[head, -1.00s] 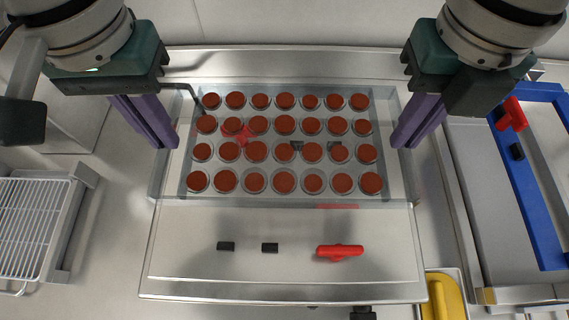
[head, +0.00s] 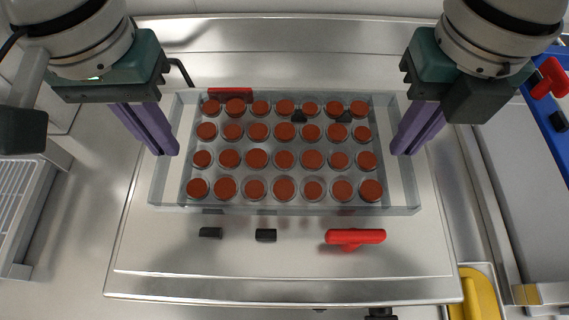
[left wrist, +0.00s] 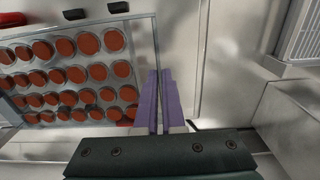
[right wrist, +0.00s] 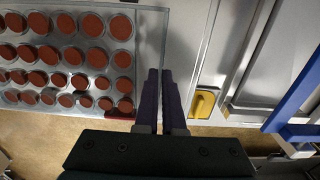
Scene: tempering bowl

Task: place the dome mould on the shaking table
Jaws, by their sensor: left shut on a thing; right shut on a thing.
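The dome mould (head: 400,197) is a clear, shallow tray with rows of brown-filled round cavities; it is seen from above over the metal shaking table (head: 280,288). My left gripper (head: 164,152) is shut on the mould's left edge, and my right gripper (head: 402,152) is shut on its right edge. In the left wrist view the purple fingers (left wrist: 160,100) pinch the mould's side wall. In the right wrist view the dark fingers (right wrist: 160,100) do the same. The mould looks level. Whether its underside touches the table cannot be told.
A red clamp (head: 355,237) and two black blocks (head: 266,235) sit on the table in front of the mould. A wire rack (head: 20,210) is at left. A yellow item (head: 478,298) lies at front right, with a blue frame (head: 553,110) at far right.

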